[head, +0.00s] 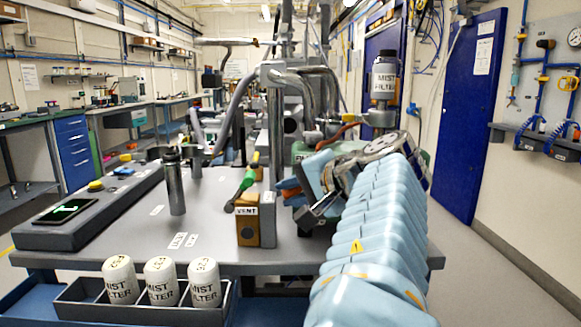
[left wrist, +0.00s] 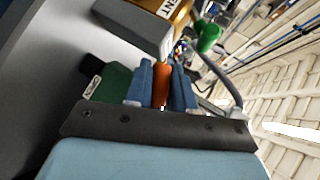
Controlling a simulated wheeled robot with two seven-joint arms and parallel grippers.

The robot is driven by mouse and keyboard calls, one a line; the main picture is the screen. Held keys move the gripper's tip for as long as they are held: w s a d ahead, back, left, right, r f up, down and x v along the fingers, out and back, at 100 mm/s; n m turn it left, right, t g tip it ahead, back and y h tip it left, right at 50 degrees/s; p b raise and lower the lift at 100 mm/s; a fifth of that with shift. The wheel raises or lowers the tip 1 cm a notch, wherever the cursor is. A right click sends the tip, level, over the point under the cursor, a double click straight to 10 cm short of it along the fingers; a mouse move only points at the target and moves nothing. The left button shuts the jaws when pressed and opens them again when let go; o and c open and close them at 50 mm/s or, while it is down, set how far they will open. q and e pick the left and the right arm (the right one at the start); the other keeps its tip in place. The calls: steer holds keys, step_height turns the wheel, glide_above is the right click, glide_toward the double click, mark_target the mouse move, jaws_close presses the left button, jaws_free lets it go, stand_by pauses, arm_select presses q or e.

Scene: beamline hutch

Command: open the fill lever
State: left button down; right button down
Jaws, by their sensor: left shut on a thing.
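My left gripper (head: 291,193) reaches over the right part of the bench, just right of the brass block marked VENT (head: 247,232). In the left wrist view its blue fingers (left wrist: 161,88) are shut on an orange handle (left wrist: 161,80), which appears to be the fill lever. A green part with an OPEN label (left wrist: 92,87) lies beside the fingers on the left. The lever's pivot and any fill label are hidden. A green-handled lever (head: 245,183) stands tilted on the VENT block. My right gripper is not in view.
The grey bench (head: 205,240) carries a dark upright cylinder (head: 175,185) and a panel with a lit green display (head: 66,210). A grey tray (head: 75,299) at the front holds white mist filters (head: 161,282). Pipework and a MIST FILTER canister (head: 384,80) rise behind my arm.

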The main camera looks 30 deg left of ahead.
arm_select(q)
steer(key=shift+f+h, duration=0.2)
steer(key=shift+h, duration=0.1)
steer(key=c, duration=1.1)
jaws_free()
steer(key=p+v, duration=0.2)
steer(key=v, duration=1.2)
steer(key=shift+o, duration=0.3)
